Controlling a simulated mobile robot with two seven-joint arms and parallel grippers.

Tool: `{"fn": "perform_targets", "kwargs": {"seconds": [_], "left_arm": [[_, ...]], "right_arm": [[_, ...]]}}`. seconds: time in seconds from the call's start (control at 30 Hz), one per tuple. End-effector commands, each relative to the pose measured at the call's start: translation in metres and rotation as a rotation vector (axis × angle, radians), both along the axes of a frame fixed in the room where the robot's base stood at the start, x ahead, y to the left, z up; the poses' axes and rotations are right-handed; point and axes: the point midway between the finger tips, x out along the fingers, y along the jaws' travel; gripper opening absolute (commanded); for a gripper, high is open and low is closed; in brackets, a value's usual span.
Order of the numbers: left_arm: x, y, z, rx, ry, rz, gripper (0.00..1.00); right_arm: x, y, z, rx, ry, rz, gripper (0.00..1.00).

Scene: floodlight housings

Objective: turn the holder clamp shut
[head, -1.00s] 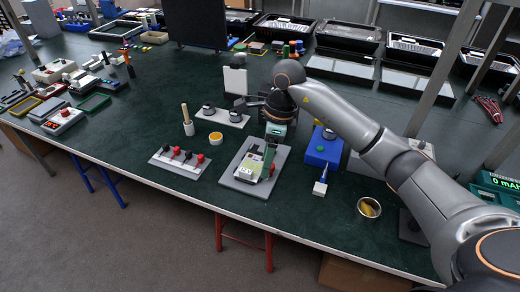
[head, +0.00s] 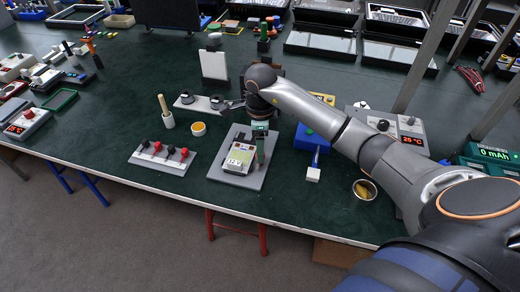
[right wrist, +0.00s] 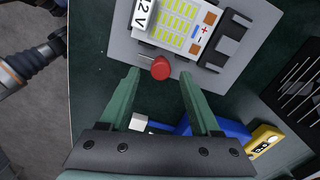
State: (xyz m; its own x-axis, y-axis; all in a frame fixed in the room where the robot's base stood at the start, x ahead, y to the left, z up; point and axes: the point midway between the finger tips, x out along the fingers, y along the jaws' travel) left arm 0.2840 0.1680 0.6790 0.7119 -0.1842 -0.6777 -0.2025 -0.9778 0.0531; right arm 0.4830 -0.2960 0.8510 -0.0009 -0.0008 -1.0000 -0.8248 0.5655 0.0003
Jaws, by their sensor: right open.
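The holder is a grey plate (head: 221,169) near the table's front edge, carrying a light board (head: 239,157) with yellow-green cells. In the right wrist view the board (right wrist: 180,24) lies on the plate (right wrist: 233,62), with a dark block on its right side. The clamp's red knob (right wrist: 160,68) sits at the plate's near edge. My right gripper (right wrist: 159,75) is open, its green fingers on either side of the knob, seemingly apart from it. In the head view the right gripper (head: 260,146) is over the plate's right side and hides the knob. My left gripper is not seen.
Left of the plate lie a grey strip with black and red knobs (head: 163,155), an orange-topped cup (head: 198,129) and a wooden-handled tool (head: 165,112). A blue box (head: 311,138) and a metal bowl (head: 365,189) stand right. The front table edge is close.

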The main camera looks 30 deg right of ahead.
Motion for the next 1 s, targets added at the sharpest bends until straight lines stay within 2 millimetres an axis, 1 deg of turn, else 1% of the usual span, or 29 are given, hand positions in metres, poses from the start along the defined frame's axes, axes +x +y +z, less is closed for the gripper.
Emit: {"fn": "perform_targets", "kwargs": {"seconds": [0.03,0.1,0.2,0.47,0.5,1.0], "left_arm": [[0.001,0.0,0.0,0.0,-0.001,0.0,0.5],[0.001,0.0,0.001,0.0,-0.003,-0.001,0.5],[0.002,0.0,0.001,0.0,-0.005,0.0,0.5],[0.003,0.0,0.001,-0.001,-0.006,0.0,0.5],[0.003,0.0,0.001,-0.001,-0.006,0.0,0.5],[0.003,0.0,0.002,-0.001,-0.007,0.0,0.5]], "right_arm": [[0.0,0.0,-0.007,0.001,0.002,-0.002,0.64],[0.0,0.0,-0.013,0.002,0.001,-0.002,0.64],[0.0,0.0,-0.018,0.002,-0.001,-0.001,0.64],[0.0,0.0,-0.019,0.0,-0.001,-0.001,0.64],[0.0,0.0,-0.019,0.0,-0.001,-0.001,0.63],[0.0,0.0,-0.019,0.0,-0.001,-0.001,0.06]]}}
